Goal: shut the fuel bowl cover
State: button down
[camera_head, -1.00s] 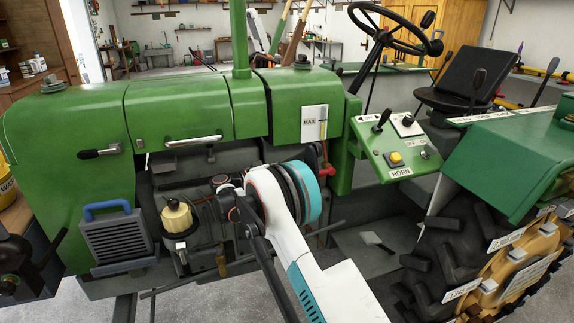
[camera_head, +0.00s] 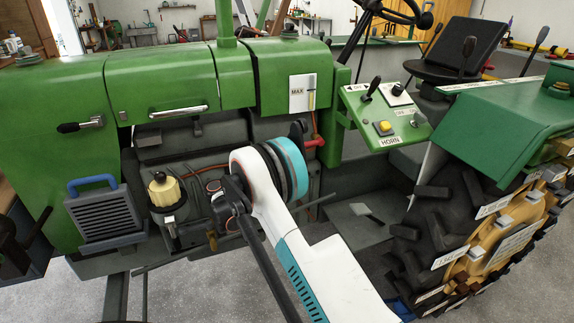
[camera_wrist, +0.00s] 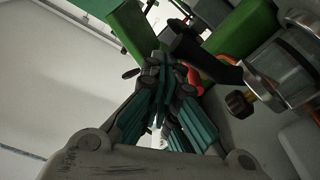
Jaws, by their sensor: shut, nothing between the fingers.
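A cream-yellow bowl-like part with a black knob on top (camera_head: 163,190) stands upright on a metal fitting in the tractor's open engine bay, left of my arm in the head view. It may be the fuel bowl; I cannot tell which piece is its cover or how far open it is. My gripper (camera_wrist: 163,82) shows in the wrist view with its dark and teal fingers together and nothing between them. In the head view I cannot make out the fingers clearly. A metal cylinder with a brown knob (camera_wrist: 240,102) is right of the fingers, apart from them.
The green hood (camera_head: 165,85) hangs above the bay. A grey grille box with a blue handle (camera_head: 103,212) is at left. The horn panel (camera_head: 385,118) and large rear wheel (camera_head: 455,235) are at right. Grey floor is free in front.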

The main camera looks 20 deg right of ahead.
jog(key=shift+a, duration=0.15)
jog(key=a+f, duration=0.1)
jog(key=a, duration=0.6)
jog(key=s+d+r+n+t+y, duration=0.2)
jog(key=d+r+n+y, duration=0.25)
jog(key=r, duration=0.45)
jog(key=s+d+r+n+y, duration=0.2)
jog(key=s+r+n+y, duration=0.25)
jog(key=s, duration=0.45)
jog(key=s+a+f+n+t+y, duration=0.1)
jog(key=s+a+y, duration=0.2)
jog(key=s, duration=0.6)
jog(key=s+a+n+t+y, duration=0.1)
jog(key=s+a+y, duration=0.2)
jog(key=s, duration=0.7)
jog(key=s+a+f+n+t+y, duration=0.1)
jog(key=s+a+y, duration=0.3)
jog(key=s, duration=0.5)
jog(key=shift+s+f+n+t+y, duration=0.3)
jog(key=shift+s+f+n+t, duration=0.1)
jog(key=shift+n+t, duration=0.2)
